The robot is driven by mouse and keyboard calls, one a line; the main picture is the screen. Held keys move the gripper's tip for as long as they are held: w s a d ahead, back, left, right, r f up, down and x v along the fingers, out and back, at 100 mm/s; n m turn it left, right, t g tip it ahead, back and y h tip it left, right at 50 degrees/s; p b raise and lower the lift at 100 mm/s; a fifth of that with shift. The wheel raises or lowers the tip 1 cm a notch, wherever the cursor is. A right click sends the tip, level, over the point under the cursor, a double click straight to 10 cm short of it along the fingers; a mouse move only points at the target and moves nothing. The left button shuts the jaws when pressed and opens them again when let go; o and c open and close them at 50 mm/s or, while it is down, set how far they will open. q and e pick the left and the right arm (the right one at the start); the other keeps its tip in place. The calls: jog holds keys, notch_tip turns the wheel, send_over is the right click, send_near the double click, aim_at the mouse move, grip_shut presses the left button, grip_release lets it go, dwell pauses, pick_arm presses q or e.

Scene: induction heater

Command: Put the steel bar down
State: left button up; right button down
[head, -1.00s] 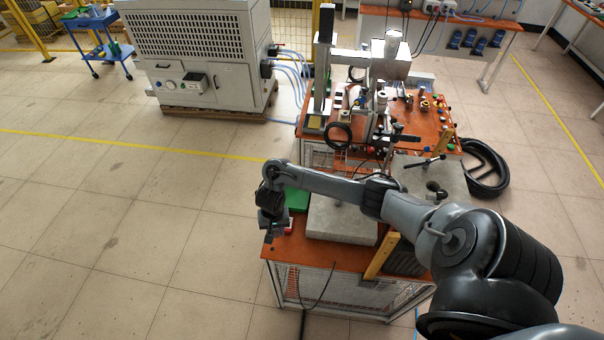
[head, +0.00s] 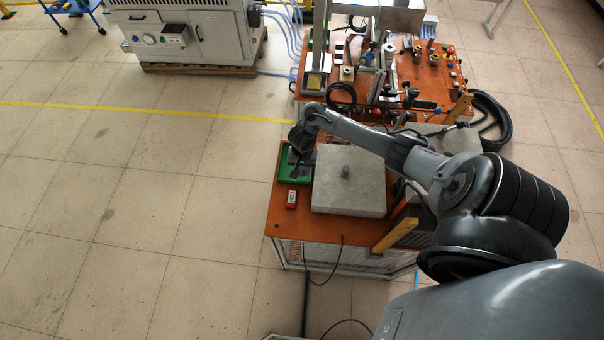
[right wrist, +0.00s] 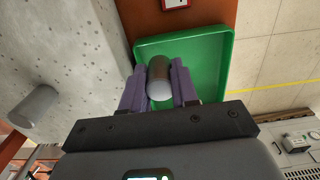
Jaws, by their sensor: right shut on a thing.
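My right gripper (right wrist: 160,82) is shut on the steel bar (right wrist: 160,77), a short grey cylinder between its purple fingers in the right wrist view. Behind the bar in that view is the green tray (right wrist: 215,45). In the head view the right gripper (head: 300,168) is over the green tray (head: 285,176) and covers part of it; the bar is hard to make out there. I cannot tell whether the bar touches the tray floor. My left gripper is not in view.
A grey slab (head: 335,190) beside the tray carries an upright grey cylinder (head: 345,172), also in the right wrist view (right wrist: 33,106). A red-and-white sign (head: 291,198) lies in front of the tray. Equipment crowds the orange table (head: 318,226) farther back.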

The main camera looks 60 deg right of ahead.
aim_at(302, 174)
notch_tip(302, 174, down, 3)
jog(key=shift+f+b, duration=0.15)
jog(key=shift+b, duration=0.45)
jog(key=shift+f, duration=0.4)
jog(key=shift+f, duration=0.1)
jog(key=c, duration=1.1)
grip_release()
jog(key=shift+c, duration=0.2)
notch_tip(302, 174, up, 11)
jog(key=p, duration=0.4)
jog(key=shift+d, duration=0.1)
jog(key=shift+r+p, duration=0.5)
jog(key=shift+p, duration=0.1)
jog(key=shift+r, duration=0.1)
